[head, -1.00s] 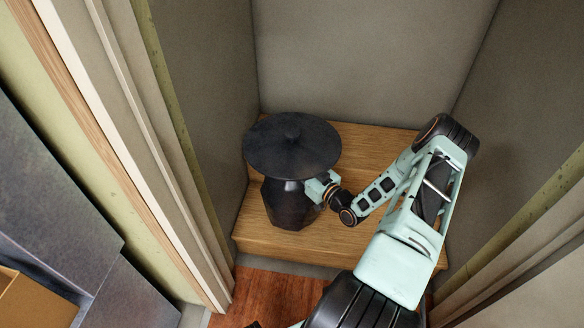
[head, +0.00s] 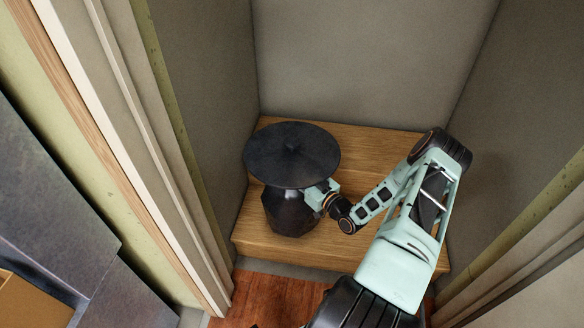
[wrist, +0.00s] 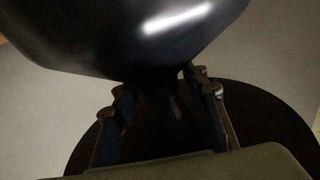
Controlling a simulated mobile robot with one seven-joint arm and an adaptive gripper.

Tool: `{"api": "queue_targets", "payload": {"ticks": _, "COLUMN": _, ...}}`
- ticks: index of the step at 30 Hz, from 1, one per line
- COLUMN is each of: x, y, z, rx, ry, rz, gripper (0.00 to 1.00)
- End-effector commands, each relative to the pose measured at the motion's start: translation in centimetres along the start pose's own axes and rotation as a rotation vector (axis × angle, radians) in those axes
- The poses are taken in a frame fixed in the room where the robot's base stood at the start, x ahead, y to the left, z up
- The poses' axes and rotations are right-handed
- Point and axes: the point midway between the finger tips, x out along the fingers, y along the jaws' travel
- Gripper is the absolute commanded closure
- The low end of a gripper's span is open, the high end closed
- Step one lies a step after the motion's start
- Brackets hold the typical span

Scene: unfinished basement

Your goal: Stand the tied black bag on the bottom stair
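The black bag (head: 289,212) is upright, with a wide, flat, dark disc-like top (head: 292,155) above a narrow neck. In the head view it is over the left part of the bottom stair (head: 345,240), near its front edge. Whether its base touches the wood is hard to tell. My gripper (head: 316,196) reaches it from the right, just under the disc. In the wrist view its fingers (wrist: 163,105) are on both sides of the bag's neck and look closed on it. The bag's body (wrist: 130,40) fills the top of that view.
Grey walls (head: 375,60) close in the stair at the back and both sides. Reddish-brown floor (head: 270,298) lies in front. A door frame (head: 125,130), dark grey boxes (head: 50,190) and a cardboard box (head: 25,303) are at left. The stair's right part lies under my arm.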

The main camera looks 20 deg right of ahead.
Motion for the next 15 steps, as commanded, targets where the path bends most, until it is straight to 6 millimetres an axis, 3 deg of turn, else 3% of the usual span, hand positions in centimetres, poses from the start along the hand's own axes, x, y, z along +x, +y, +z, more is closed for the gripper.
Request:
{"api": "queue_targets", "payload": {"ticks": 8, "x": -0.1, "y": 0.0, "z": -0.5, "rx": 0.000, "ry": 0.000, "rz": 0.000, "gripper": 0.59}}
{"api": "queue_targets", "payload": {"ticks": 15, "x": -5.0, "y": 0.1, "z": -0.4, "rx": 0.001, "ry": -0.003, "rz": 0.003, "gripper": 0.59}}
